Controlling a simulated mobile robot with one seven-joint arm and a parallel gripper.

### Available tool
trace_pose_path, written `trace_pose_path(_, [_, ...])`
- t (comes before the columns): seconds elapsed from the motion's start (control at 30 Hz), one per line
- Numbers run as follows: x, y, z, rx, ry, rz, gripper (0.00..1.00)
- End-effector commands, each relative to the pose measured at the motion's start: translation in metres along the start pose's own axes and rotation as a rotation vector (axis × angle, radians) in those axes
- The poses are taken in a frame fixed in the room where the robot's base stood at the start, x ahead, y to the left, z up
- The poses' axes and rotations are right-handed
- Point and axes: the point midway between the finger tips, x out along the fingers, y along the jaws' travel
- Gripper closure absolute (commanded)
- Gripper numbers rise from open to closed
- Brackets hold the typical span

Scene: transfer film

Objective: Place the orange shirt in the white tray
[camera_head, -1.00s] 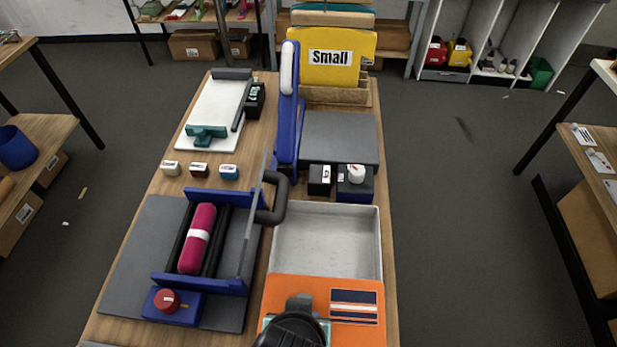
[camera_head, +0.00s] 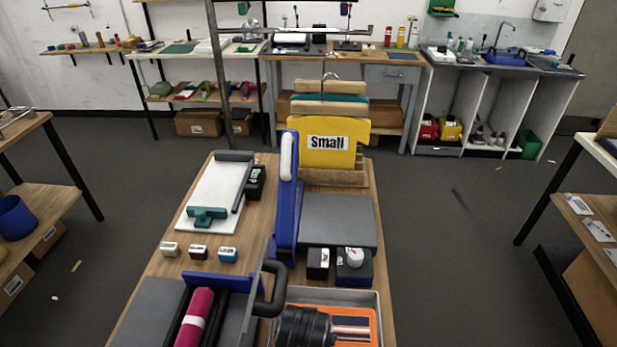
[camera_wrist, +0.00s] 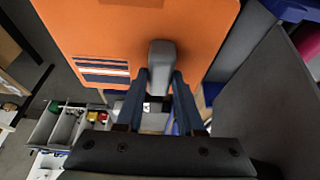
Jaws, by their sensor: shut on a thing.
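The orange shirt (camera_head: 357,340), a flat orange piece with a dark and white striped patch, shows at the bottom edge in the head view, partly cut off. It fills the upper part of the wrist view (camera_wrist: 130,25). I cannot tell whether the shirt touches the tray floor.
A yellow "Small" board (camera_head: 328,150) stands at the back.

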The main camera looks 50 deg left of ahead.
Motion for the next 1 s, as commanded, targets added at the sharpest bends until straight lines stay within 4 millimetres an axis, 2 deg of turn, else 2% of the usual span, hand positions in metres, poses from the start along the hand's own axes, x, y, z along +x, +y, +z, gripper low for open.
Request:
trace_pose_path(0.1, [0.017, 0.0, 0.008, -0.001, -0.002, 0.0, 1.0])
trace_pose_path(0.27, [0.03, 0.0, 0.012, -0.001, 0.0, 0.0, 1.0])
trace_pose_path(0.5, [0.057, 0.0, 0.024, 0.0, 0.001, 0.0, 1.0])
trace_pose_path(0.9, [0.064, 0.0, 0.026, 0.0, 0.003, 0.0, 1.0])
trace_pose_path(0.93, [0.063, 0.0, 0.026, 0.0, 0.002, 0.0, 0.6])
trace_pose_path(1.0, [0.063, 0.0, 0.026, 0.0, 0.002, 0.0, 0.47])
